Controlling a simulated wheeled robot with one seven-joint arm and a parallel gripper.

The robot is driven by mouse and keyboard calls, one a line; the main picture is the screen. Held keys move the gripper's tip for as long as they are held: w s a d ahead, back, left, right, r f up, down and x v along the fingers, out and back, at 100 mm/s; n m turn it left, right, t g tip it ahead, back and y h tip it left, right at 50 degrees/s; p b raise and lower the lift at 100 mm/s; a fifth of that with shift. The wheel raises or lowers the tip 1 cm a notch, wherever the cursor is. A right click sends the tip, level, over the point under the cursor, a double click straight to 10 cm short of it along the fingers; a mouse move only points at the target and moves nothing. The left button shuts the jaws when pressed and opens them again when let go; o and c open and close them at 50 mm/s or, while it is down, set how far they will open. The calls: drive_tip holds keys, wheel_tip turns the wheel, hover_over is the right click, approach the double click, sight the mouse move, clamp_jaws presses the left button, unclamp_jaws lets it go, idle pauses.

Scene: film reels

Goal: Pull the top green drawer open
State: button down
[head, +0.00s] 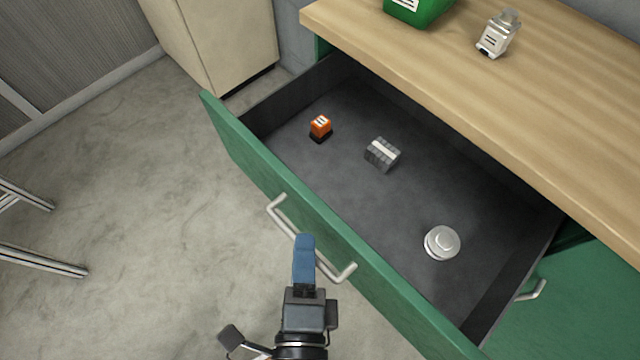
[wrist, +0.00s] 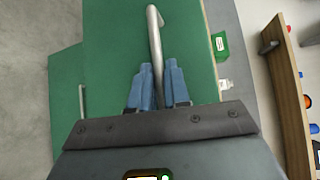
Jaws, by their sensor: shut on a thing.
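The top green drawer (head: 385,292) stands pulled out from under the wooden counter, its dark inside in plain view in the head view. Its bar handle (head: 277,213) is pale metal and runs along the front. My gripper (head: 304,240) is at the middle of this handle, its blue fingers shut on the bar. In the wrist view the handle (wrist: 153,30) passes between the two fingers (wrist: 160,72), and the green front lies behind. The fingers hide the middle of the bar.
In the drawer lie an orange-and-black item (head: 320,127), a grey striped block (head: 382,154) and a round white item (head: 442,242).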

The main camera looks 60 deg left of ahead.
drive_tip(key=shift+s+d, duration=0.1)
drive_tip(key=shift+s, duration=0.15)
drive_tip(key=c, duration=1.2)
unclamp_jaws()
drive_tip(key=shift+o, duration=0.2)
drive_tip(key=b+v, duration=0.2)
drive_tip(key=v, duration=0.5)
drive_tip(key=shift+s+d, duration=0.2)
drive_tip(key=shift+d, duration=0.15)
